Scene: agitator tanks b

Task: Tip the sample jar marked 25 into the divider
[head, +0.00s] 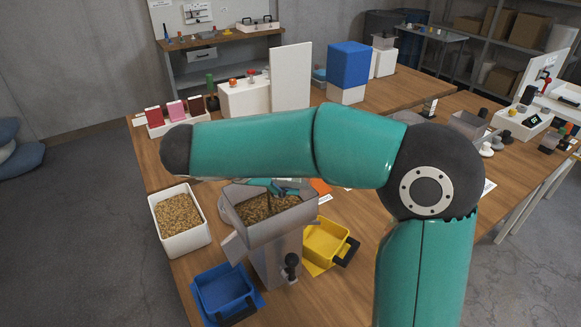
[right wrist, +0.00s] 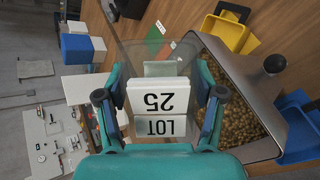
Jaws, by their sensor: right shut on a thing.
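The jar (right wrist: 157,102) carries a white label reading LOT 25, upside down in the right wrist view. My right gripper (right wrist: 160,112) is shut on it, with a finger on each side. The jar's clear wall shows beyond the label; I cannot tell what is inside. The divider (head: 277,254) is a grey metal hopper with grain in it. It also shows in the right wrist view (right wrist: 240,75), right beside the jar. In the head view my right arm hides most of its gripper (head: 270,187) above the hopper, and the jar is not clearly seen. My left gripper is out of view.
A blue pan (head: 224,290) and a yellow pan (head: 325,243) stand on either side of the divider. A white tub of grain (head: 179,243) is at its left. A white panel (head: 291,78) and a blue box (head: 348,66) stand farther back.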

